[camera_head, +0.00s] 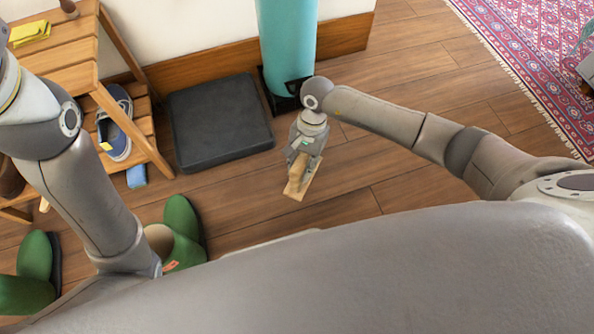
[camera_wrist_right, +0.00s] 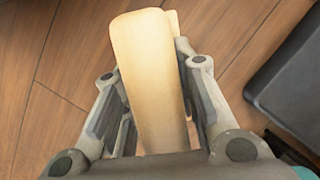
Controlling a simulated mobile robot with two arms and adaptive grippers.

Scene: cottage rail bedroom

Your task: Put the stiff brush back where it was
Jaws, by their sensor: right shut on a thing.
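A pale wooden piece, which looks like the stiff brush (camera_head: 301,186), is held by my right gripper (camera_head: 304,160) low over the wooden floor. In the right wrist view the brush (camera_wrist_right: 148,65) sits between both fingers of the right gripper (camera_wrist_right: 155,115), its smooth wooden side toward the camera; no bristles show. I cannot tell whether it touches the floor. My left arm comes in from the left, but its gripper is hidden behind my own body.
A wooden rack (camera_head: 72,76) at left holds a yellow cloth (camera_head: 30,33) and a blue shoe (camera_head: 116,125). A dark square cushion (camera_head: 218,122) and a teal cylinder (camera_head: 287,42) stand by the wall. Green boots (camera_head: 183,230) are near my left arm. Floor right of the brush is clear.

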